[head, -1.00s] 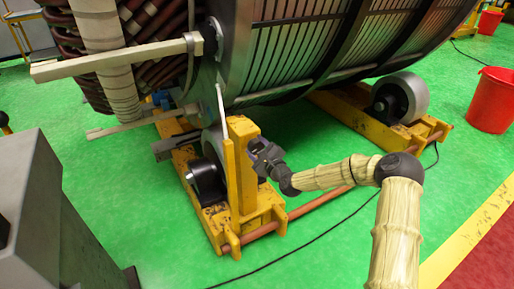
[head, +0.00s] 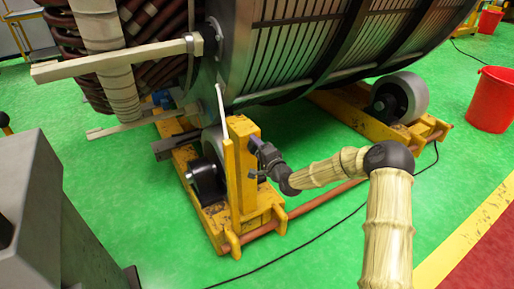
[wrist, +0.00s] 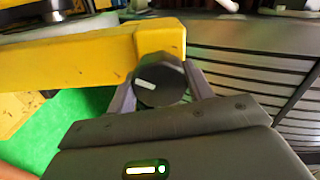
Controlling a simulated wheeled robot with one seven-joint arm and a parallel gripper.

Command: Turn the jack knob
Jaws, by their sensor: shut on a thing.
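The jack knob (wrist: 160,80) is a dark, faceted knob with a white mark, on the end of the yellow jack post, which also shows in the head view (head: 242,165). My gripper (wrist: 160,93) has one grey finger on each side of the knob and is shut on it. The white mark lies tilted, nearly level in the wrist view. In the head view my gripper (head: 258,148) reaches the right side of the post's upper part. The knob is too small and covered to make out there.
The large stator (head: 300,50) rests above yellow roller stands with a grey roller (head: 400,97). A black cable (head: 330,222) runs over the green floor. A red bucket (head: 493,100) stands at the right. A grey cabinet (head: 50,220) stands at the left.

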